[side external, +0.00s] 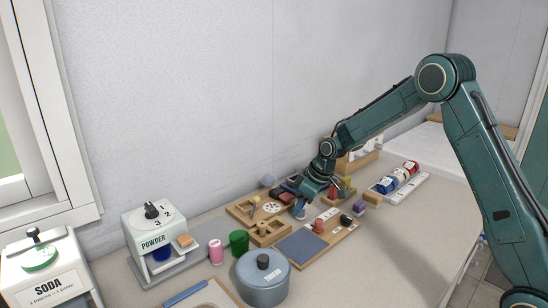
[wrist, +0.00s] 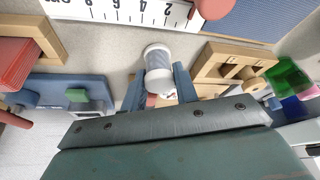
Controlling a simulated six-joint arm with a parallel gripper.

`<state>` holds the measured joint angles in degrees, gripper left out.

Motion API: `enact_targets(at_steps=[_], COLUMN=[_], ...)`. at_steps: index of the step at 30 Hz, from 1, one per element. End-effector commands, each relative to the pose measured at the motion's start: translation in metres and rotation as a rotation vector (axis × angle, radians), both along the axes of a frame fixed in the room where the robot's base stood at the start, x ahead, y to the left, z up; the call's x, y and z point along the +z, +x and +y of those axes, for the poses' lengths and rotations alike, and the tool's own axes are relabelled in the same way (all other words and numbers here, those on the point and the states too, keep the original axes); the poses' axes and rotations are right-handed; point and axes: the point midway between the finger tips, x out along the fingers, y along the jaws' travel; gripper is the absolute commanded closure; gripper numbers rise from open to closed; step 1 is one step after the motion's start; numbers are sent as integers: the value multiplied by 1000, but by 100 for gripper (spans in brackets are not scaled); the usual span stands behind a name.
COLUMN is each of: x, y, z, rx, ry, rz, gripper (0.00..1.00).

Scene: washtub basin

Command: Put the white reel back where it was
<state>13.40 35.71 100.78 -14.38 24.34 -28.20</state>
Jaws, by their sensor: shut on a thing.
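My gripper (wrist: 158,80) is shut on the white reel (wrist: 157,60), a small pale cylinder between its two blue fingers in the wrist view. In the side view my gripper (side external: 303,205) is low over the worktop, between the wooden trays and the blue mat. The reel shows there only as a small pale shape at the fingertips, and I cannot tell whether it touches the surface.
A wooden block with holes (wrist: 208,72) is close right of the reel; a numbered white scale (wrist: 120,10) lies beyond it. A blue mat (side external: 300,247), lidded pot (side external: 262,285), green cup (side external: 239,242) and rack of coloured cylinders (side external: 420,180) stand around.

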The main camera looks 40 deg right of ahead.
Motion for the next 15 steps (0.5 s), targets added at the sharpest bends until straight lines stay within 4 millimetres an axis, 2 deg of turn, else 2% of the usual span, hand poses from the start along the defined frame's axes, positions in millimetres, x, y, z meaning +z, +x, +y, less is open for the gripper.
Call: enact_targets(at_steps=[12, 13, 15], x=[-3, -3, -3], y=[0, 0, 0], z=[0, 0, 0], rx=[0, 0, 0], ry=[0, 0, 0], rz=[0, 0, 0], gripper=[96, 65, 51])
